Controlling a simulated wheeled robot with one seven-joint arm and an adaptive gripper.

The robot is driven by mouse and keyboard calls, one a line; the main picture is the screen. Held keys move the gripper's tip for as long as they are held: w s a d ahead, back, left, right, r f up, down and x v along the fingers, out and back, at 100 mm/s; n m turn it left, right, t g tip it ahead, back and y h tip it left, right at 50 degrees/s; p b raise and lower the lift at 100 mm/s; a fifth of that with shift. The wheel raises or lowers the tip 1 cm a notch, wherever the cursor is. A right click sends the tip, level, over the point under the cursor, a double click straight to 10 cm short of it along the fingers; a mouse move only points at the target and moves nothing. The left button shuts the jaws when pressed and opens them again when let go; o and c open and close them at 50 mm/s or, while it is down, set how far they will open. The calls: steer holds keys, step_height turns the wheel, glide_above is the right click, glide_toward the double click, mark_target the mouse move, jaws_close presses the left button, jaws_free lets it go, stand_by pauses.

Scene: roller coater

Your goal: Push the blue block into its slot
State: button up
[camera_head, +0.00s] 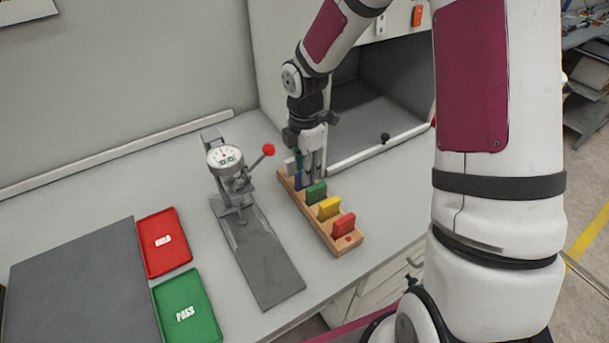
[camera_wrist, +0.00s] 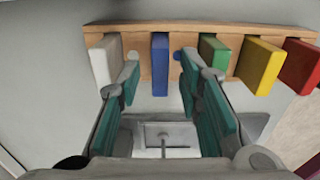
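A wooden rack (camera_head: 318,222) holds a row of coloured blocks, and its edge spans the top of the wrist view (camera_wrist: 270,33). The blue block (camera_wrist: 160,65) stands in the row between the white and green blocks. In the head view the blue block (camera_head: 298,182) is mostly hidden by my gripper. My gripper (camera_wrist: 161,78) is open, with its teal-padded fingers on either side of the blue block and a gap visible on both sides. The left finger is close to the white block and the right finger close to the green block; I cannot tell whether they touch.
The white block (camera_wrist: 104,62), green block (camera_head: 316,192), yellow block (camera_head: 328,208) and red block (camera_head: 343,224) share the rack. A dial gauge stand (camera_head: 225,160) with a red-knobbed lever is left of it. A red tray (camera_head: 165,262) and green tray (camera_head: 186,290) lie farther left.

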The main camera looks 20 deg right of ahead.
steer(key=s+r+m+t+h, duration=0.1)
steer(key=s+r+m, duration=0.45)
steer(key=r, duration=0.55)
steer(key=s+r+m+t+h, duration=0.15)
steer(key=s+r+m, duration=0.4)
steer(key=r, duration=0.55)
steer(key=s+r+m+t+y, duration=0.2)
steer(key=s+r+m+t, duration=0.1)
steer(key=s+m, duration=0.6)
steer(key=s+r, duration=0.1)
steer(key=s, duration=0.1)
steer(key=shift+s+r, duration=0.2)
steer(key=shift+s, duration=0.1)
steer(key=shift+y, duration=0.25)
